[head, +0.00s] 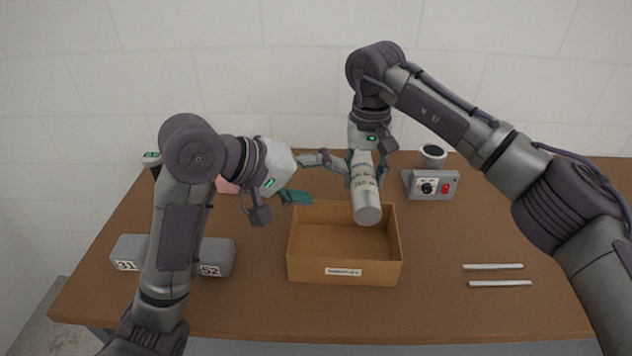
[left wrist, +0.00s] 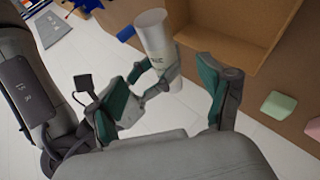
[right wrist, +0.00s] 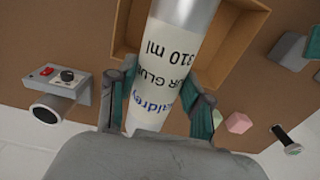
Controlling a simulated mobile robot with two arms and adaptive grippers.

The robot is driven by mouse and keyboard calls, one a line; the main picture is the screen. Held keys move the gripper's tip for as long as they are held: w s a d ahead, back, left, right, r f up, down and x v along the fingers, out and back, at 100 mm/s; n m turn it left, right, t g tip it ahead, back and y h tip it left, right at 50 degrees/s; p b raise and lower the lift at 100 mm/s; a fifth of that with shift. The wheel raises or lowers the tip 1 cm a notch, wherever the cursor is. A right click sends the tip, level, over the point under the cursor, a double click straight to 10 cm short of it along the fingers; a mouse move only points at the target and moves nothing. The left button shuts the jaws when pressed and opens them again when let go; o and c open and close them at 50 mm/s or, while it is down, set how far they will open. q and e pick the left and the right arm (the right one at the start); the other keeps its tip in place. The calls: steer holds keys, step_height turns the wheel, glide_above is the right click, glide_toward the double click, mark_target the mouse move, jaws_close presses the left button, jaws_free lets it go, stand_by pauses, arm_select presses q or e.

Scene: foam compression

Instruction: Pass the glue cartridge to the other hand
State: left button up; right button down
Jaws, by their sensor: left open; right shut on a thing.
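The glue cartridge (head: 365,190) is a grey-white tube with a printed label. It is held tilted above the back right part of the cardboard box. My right gripper (head: 362,172) is shut on it; the right wrist view shows the cartridge (right wrist: 174,70) between its fingers. My left gripper (head: 310,178) is open and empty, left of the cartridge and pointing toward it. In the left wrist view the cartridge (left wrist: 157,45) lies beyond the open left fingers (left wrist: 168,95), with the right gripper's fingers on it. The left fingers appear apart from the cartridge.
An open cardboard box (head: 344,272) stands mid-table, seemingly empty. Grey blocks marked 31 (head: 128,254) and 52 (head: 217,257) are at left. A grey control box (head: 431,186) with knob and red button is at back right. Two pale rods (head: 500,283) lie right. A pink block (head: 228,186) is behind my left arm.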

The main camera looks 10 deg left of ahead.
mark_target(355, 192)
arm_select(q)
steer(key=x, duration=1.1)
steer(key=shift+w+d+f, duration=0.1)
steer(key=shift+d+f, duration=0.1)
steer(key=shift+d, duration=0.05)
jaws_close()
arm_select(e)
steer(key=shift+c, duration=2)
jaws_free()
